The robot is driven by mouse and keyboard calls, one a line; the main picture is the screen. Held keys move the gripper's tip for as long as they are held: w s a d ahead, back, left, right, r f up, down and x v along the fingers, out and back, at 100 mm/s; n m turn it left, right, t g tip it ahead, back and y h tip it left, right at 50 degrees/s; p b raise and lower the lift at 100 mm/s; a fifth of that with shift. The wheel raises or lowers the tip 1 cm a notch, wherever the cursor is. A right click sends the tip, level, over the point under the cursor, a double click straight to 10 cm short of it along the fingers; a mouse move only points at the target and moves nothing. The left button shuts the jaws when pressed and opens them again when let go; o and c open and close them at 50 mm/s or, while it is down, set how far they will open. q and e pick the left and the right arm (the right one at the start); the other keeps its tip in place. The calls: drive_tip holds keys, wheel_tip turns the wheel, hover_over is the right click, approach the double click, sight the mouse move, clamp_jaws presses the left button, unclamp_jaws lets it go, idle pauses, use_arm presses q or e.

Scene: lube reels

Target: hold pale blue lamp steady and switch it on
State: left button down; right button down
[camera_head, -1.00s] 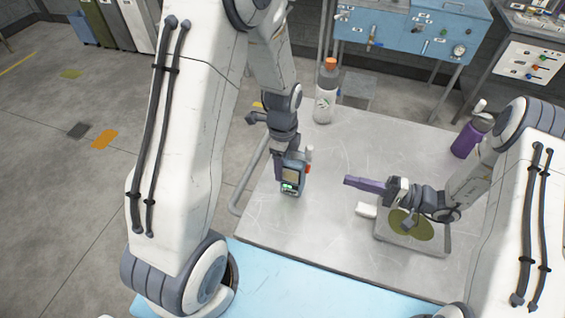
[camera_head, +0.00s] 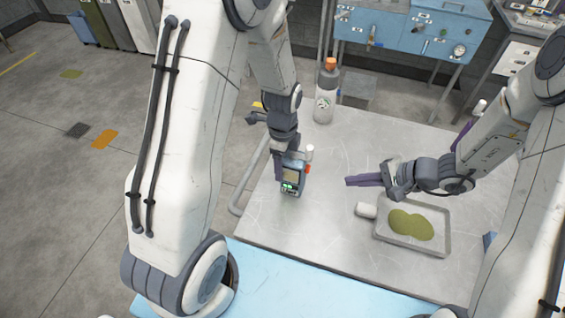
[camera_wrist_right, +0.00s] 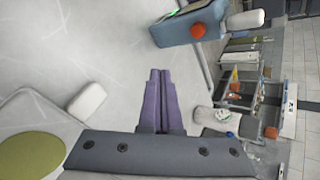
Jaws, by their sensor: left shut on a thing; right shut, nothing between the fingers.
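The pale blue lamp (camera_head: 294,174) stands upright on the metal table in the head view, a small boxy body with a dark face, green lights, an orange-red button and a white knob on top. My left gripper (camera_head: 280,168) is shut on its far-left side; the fingers are partly hidden behind it. My right gripper (camera_head: 355,181) is shut and empty, to the right of the lamp and apart from it, fingers pointing left. In the right wrist view, the lamp (camera_wrist_right: 180,30) lies beyond the shut purple fingers (camera_wrist_right: 157,78), with its orange-red button (camera_wrist_right: 198,30) facing my gripper's side.
A grey tray (camera_head: 410,248) with olive discs and a small white block (camera_head: 366,210) lie below my right gripper. A bottle with an orange cap (camera_head: 325,95) stands at the back. A purple bottle (camera_head: 463,134) is mostly hidden behind my right arm. The table's near middle is clear.

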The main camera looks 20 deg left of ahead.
drive_tip(key=h, duration=0.1)
approach(305, 173)
drive_tip(key=shift+m, duration=0.4)
drive_tip(key=shift+w+a+f, duration=0.15)
drive_tip(key=shift+a+f, duration=0.2)
drive_tip(key=shift+f, duration=0.35)
drive_tip(key=shift+w+a+f, duration=0.15)
drive_tip(key=shift+a+f, duration=0.15)
drive_tip(key=shift+f, duration=0.4)
drive_tip(key=shift+w+a+f, duration=0.2)
drive_tip(key=shift+a+f, duration=0.15)
drive_tip(key=shift+f, duration=0.35)
drive_tip(key=shift+a, duration=0.1)
drive_tip(key=shift+a, duration=0.55)
idle(0.4)
drive_tip(key=shift+d, duration=0.65)
